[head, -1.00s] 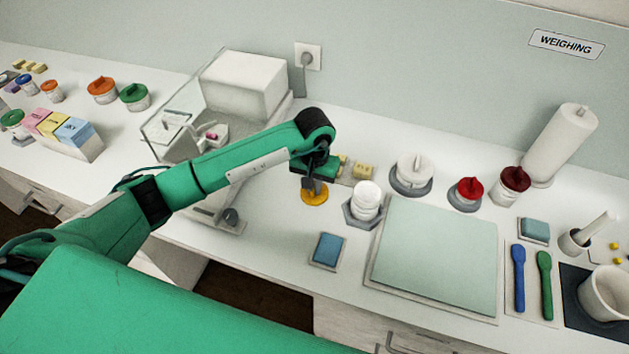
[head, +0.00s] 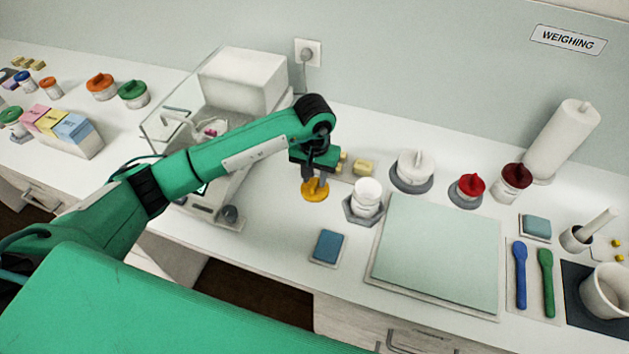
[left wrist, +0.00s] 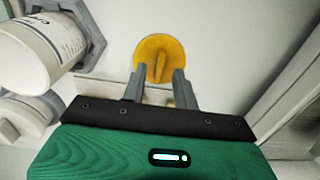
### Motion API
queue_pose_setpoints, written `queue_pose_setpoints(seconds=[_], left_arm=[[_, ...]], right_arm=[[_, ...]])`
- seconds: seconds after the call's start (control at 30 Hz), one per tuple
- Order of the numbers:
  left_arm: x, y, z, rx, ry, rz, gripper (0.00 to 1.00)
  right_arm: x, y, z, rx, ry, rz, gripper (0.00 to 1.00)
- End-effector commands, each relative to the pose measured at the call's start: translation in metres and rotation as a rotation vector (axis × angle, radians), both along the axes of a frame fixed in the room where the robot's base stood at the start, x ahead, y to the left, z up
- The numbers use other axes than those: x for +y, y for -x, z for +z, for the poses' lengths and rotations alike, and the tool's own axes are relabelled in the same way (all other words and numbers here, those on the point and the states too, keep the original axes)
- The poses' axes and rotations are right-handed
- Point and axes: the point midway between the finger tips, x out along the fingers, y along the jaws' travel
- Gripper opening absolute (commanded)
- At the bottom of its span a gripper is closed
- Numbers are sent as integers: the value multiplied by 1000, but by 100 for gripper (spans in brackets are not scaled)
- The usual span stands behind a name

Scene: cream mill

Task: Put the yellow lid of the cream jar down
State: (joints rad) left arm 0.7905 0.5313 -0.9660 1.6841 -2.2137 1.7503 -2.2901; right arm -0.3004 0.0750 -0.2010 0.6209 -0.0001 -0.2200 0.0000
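The yellow lid (head: 316,190) lies flat on the white worktop, left of the open white cream jar (head: 367,193). In the left wrist view the lid (left wrist: 157,56) shows its raised grip ridge. My left gripper (head: 309,174) is just over the lid. In the left wrist view its two fingers (left wrist: 158,86) stand apart, one on each side of the ridge, with gaps to it. The jar stands in a grey hexagonal holder (head: 352,217), and its side also shows in the left wrist view (left wrist: 40,40). My right gripper is not in view.
A balance (head: 215,205) stands to the left. A blue pad (head: 328,246) lies in front, and a pale green mat (head: 440,250) lies to the right. A white-lidded jar (head: 413,168) and red-lidded jars (head: 468,190) stand behind. The worktop between balance and lid is clear.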

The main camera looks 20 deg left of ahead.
Motion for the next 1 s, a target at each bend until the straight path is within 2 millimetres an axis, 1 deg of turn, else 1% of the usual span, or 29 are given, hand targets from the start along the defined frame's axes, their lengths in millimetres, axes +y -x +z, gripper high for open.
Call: queue_pose_setpoints(seconds=[0.03, 0.2, 0.4, 0.5, 0.7, 1.0], left_arm=[[1, -1, 6, -7, -1, -1, 30], [0, -1, 41, -6, 0, -1, 30], [0, 0, 75, -4, -1, 0, 30], [0, 0, 87, -2, -1, -1, 30], [0, 0, 98, 0, 0, 1, 30], [0, 0, 99, 1, 0, 0, 30]], right_arm=[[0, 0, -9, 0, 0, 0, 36], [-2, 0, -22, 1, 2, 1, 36], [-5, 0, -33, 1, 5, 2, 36], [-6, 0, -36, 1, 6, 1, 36], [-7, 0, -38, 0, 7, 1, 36], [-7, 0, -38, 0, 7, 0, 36]])
